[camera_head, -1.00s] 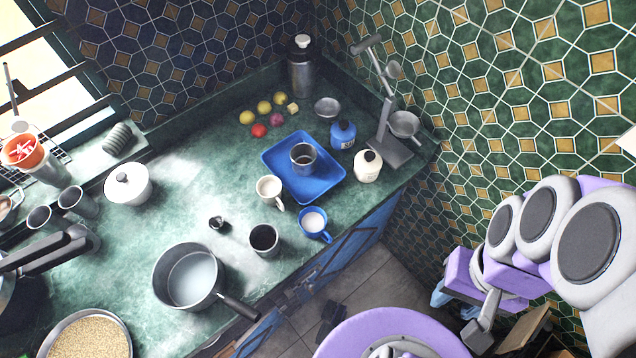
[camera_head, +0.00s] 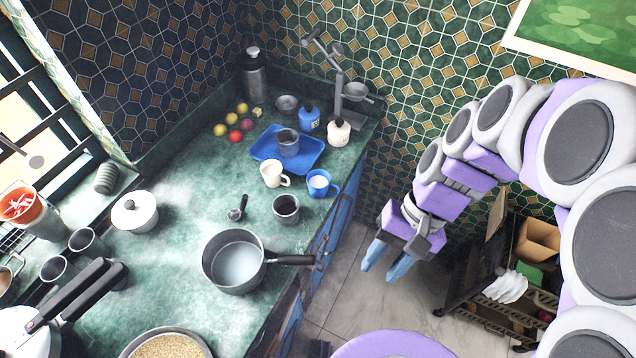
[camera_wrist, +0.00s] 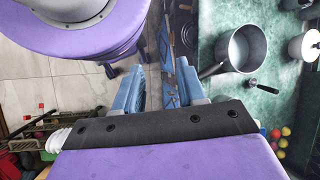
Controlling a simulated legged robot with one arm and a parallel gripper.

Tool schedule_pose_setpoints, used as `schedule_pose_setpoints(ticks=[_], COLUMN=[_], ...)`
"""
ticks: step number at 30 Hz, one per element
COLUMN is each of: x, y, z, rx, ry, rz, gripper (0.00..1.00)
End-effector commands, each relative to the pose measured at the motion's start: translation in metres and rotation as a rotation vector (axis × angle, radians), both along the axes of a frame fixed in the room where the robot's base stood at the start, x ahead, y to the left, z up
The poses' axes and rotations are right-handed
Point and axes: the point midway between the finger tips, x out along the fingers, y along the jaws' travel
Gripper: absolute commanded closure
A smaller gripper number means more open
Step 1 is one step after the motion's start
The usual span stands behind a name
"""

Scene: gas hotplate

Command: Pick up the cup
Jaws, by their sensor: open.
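Several cups stand on the green counter, and I cannot tell which one the task means. A white mug (camera_head: 272,174) and a blue mug (camera_head: 321,184) with pale contents stand side by side near the front edge. A grey metal cup (camera_head: 286,209) with a dark inside stands just in front of them. Another metal cup (camera_head: 288,143) stands on the blue tray (camera_head: 267,158). My gripper (camera_head: 385,262) is open and empty, with blue fingers pointing down over the floor, right of the counter. It also shows in the wrist view (camera_wrist: 160,75).
A saucepan (camera_head: 233,264) stands near the counter edge, its handle sticking out over the edge. A small dark utensil (camera_head: 237,208) lies behind it. A white lidded pot (camera_head: 134,213) is further left. A cart (camera_head: 500,262) with boxes stands on the floor at right.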

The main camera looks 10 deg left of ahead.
Motion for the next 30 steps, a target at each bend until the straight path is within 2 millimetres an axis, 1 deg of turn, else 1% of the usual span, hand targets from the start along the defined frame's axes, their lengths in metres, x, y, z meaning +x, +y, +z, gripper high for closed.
schedule_pose_setpoints(ticks=[1, 8, 9, 14, 19, 23, 26, 30], x=[0.011, 0.060, 0.070, 0.108, 0.149, 0.180, 0.202, 0.231], y=[0.006, 0.032, 0.035, 0.043, 0.043, 0.036, 0.028, 0.011], z=[-0.002, -0.012, -0.015, -0.028, -0.048, -0.068, -0.087, -0.117], rx=[0.039, 0.209, 0.237, 0.351, 0.473, 0.561, 0.626, 0.711], ry=[0.038, 0.182, 0.204, 0.294, 0.386, 0.447, 0.493, 0.545], rz=[-0.028, -0.162, -0.188, -0.299, -0.425, -0.530, -0.616, -0.738], gripper=[0.60, 0.60, 0.60, 0.60, 0.60, 0.60, 0.60, 0.60])
